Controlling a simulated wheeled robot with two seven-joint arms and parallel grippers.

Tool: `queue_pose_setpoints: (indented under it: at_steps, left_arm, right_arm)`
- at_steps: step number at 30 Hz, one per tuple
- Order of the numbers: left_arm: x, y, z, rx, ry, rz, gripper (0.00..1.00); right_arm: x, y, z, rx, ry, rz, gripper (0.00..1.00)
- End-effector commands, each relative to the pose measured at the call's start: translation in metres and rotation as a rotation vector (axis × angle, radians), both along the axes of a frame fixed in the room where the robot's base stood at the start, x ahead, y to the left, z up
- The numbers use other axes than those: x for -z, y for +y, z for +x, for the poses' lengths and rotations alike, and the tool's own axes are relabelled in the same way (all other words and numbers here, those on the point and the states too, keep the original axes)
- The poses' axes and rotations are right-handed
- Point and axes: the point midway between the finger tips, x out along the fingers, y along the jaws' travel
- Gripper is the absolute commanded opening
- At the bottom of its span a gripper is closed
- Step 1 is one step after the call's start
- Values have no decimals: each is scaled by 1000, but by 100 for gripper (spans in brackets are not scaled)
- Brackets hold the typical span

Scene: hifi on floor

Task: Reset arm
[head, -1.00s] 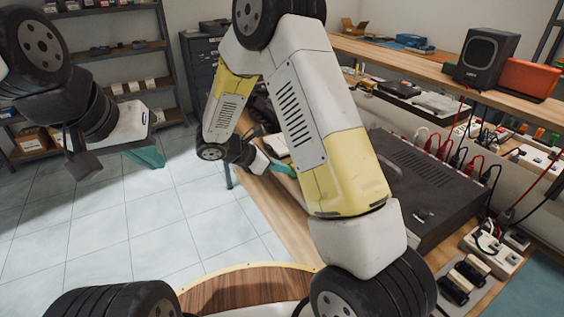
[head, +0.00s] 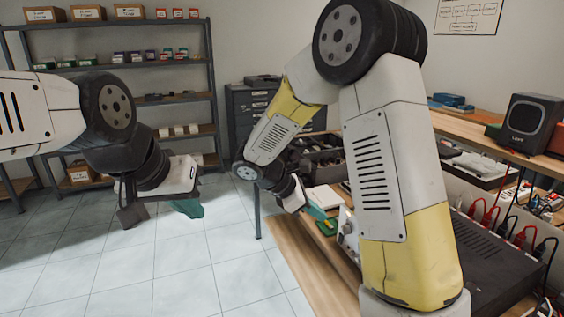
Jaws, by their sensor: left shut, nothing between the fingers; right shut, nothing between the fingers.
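My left gripper (head: 188,208) hangs over the tiled floor at the left of the head view, its teal fingers together and nothing seen in them. Its arm comes in from the left edge. My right gripper (head: 322,219) is over the left part of the wooden workbench (head: 303,268), close to items there. Its teal fingers look shut and empty. The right arm is bent high and its yellow and white links hide much of the bench. I cannot tell whether the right fingertips touch anything.
A black hi-fi unit (head: 500,262) with red and black cables lies on the bench at right. A speaker (head: 533,124) stands on the upper shelf. A dark drawer cabinet (head: 262,112) and a shelf rack (head: 212,75) stand behind. The tiled floor (head: 150,270) is clear.

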Motion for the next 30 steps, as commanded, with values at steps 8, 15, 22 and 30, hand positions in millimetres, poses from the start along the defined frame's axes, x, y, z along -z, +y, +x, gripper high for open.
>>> queue_pose_setpoints:
  at_steps: [8,15,22,30]
  left_arm:
    - [0,0,0,0,0,0,0]
    - [0,0,0,0,0,0,0]
    - [0,0,0,0,0,0,0]
    - [0,0,0,0,0,0,0]
  right_arm:
    - [-62,-37,-77,481,-239,415,0]
    - [-102,-39,-135,884,-454,792,0]
    - [-134,-30,-173,1205,-628,1129,0]
    - [-150,-24,-186,1349,-699,1299,0]
